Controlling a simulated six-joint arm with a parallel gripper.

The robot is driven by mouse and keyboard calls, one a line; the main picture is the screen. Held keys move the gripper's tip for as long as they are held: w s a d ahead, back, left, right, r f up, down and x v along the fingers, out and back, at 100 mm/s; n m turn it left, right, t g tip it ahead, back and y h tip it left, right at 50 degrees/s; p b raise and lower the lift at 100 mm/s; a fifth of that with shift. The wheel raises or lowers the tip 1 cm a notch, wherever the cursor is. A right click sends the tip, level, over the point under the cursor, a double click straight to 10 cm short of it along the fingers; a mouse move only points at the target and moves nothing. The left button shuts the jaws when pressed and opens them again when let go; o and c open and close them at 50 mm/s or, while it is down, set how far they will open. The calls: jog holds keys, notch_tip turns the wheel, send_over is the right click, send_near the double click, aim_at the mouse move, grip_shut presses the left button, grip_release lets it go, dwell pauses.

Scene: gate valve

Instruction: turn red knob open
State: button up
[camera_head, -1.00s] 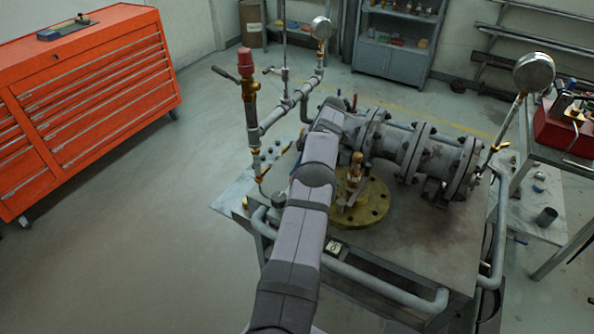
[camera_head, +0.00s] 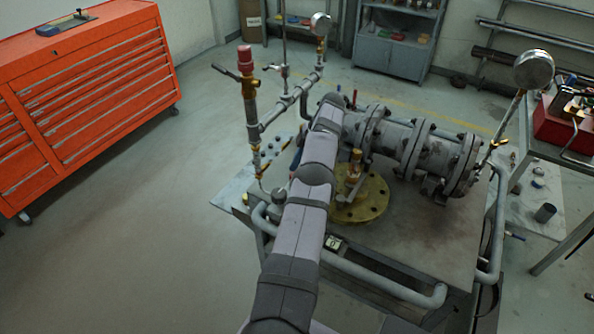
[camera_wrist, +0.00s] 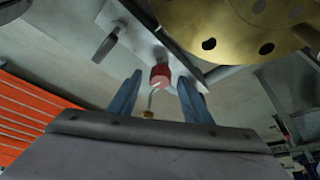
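A red knob (camera_wrist: 160,75) shows in the wrist view, with a thin bent pipe and a brass piece below it. My gripper (camera_wrist: 159,98) is open, its two blue fingers apart on either side of the knob in the picture. I cannot tell how far beyond the fingertips the knob lies, and no contact is visible. In the head view a red cap (camera_head: 245,56) tops the upright pipe at the left of the valve assembly. I cannot tell whether it is the same part. My arm hides most of my gripper there.
The grey flanged valve body (camera_head: 400,145) and a brass flange (camera_head: 368,205) lie right of my arm; the brass flange also shows in the wrist view (camera_wrist: 225,25). Pipes with gauges (camera_head: 533,68) rise nearby. An orange tool chest (camera_head: 90,105) stands left, beyond open floor.

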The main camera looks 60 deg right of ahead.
jog(key=shift+r, duration=0.55)
notch_tip(320, 180, up, 9)
jog(key=p, duration=0.7)
jog(key=shift+p, duration=0.3)
